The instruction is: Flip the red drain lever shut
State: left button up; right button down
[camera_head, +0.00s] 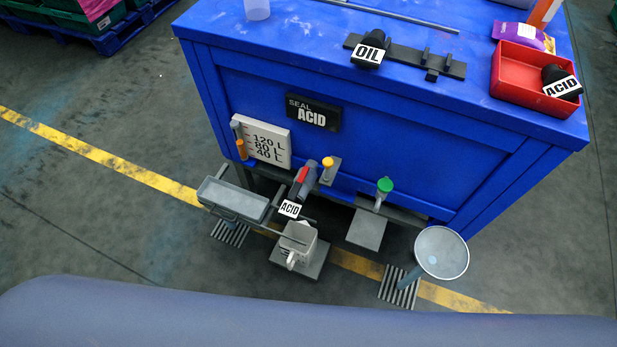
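The red drain lever (302,174) sits on top of a dark grey drain valve (305,185) at the front of the blue tank (400,120). The lever looks roughly in line with the valve body, which slants down toward the lower left. A white ACID tag (290,209) is at the valve's lower end. A light grey jug (297,240) stands just below the tag on a grey platform (312,268). Neither of my grippers shows in the head view, so their state is hidden.
An orange-yellow knob (328,162) is close right of the lever; a green knob (385,184) is farther right. A level gauge (263,142) and a grey tray (234,200) are left. A round-topped stand (441,252) is at lower right. Floor in front is mostly clear.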

aim_at(297, 186)
jog(key=z, duration=0.45)
jog(key=j+z, duration=0.35)
jog(key=j, duration=0.15)
jog(key=j+z, duration=0.35)
jog(key=j, duration=0.15)
jog(key=j+z, duration=0.4)
jog(key=j, duration=0.4)
jog(key=k+j, duration=0.15)
jog(key=j, duration=0.7)
jog(key=k+z, duration=0.05)
